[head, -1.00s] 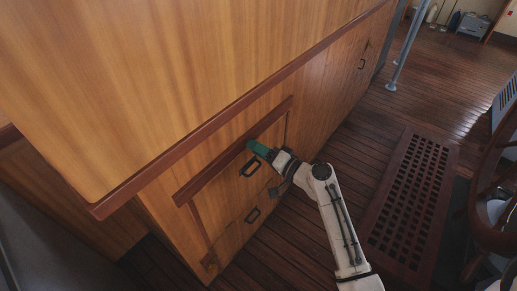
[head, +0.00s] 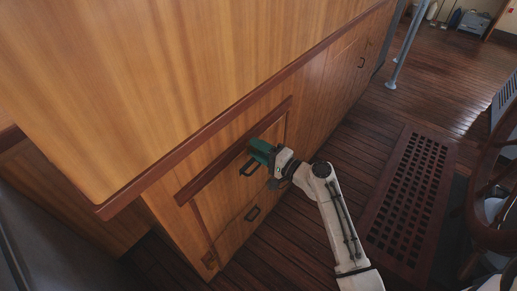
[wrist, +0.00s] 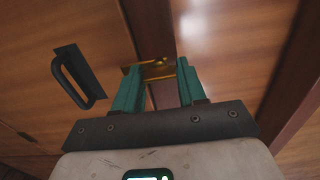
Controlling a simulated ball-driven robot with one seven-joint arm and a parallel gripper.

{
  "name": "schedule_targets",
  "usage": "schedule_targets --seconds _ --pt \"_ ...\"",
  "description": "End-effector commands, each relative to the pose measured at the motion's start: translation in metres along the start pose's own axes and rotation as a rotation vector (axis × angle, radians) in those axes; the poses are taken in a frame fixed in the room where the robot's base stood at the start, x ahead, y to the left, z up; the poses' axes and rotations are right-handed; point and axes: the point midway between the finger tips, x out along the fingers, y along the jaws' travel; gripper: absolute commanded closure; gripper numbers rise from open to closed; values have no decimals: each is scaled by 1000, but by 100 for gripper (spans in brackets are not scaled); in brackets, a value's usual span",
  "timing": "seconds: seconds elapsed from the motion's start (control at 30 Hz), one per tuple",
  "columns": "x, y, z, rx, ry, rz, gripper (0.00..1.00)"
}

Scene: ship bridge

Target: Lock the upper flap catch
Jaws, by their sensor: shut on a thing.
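My gripper (head: 258,152) is at the front of the wooden cabinet, by the upper handle. In the wrist view its two green fingers (wrist: 157,82) are shut on a small brass catch (wrist: 155,70). The catch sits by a dark vertical wooden strip at the edge of the flap. The catch is hidden behind my gripper in the head view.
A lower black handle (head: 252,213) is below on the same cabinet (head: 215,120). A dark wooden rail (head: 240,105) runs along its front above the gripper. A floor grating (head: 408,205) lies to the right, and a grey post (head: 405,45) stands farther back.

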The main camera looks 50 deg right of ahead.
Motion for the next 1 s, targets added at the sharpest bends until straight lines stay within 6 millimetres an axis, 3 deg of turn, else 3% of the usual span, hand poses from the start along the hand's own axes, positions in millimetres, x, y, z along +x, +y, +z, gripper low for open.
schedule_targets --seconds 0.27,0.3,0.57,0.83,1.0 --pt "-1 1 -1 3 3 1 90" --pt "-1 1 -1 3 3 1 59" --pt "0 1 0 2 1 1 34" --pt "-2 1 0 1 1 1 34" --pt "-20 3 -1 1 3 2 34"
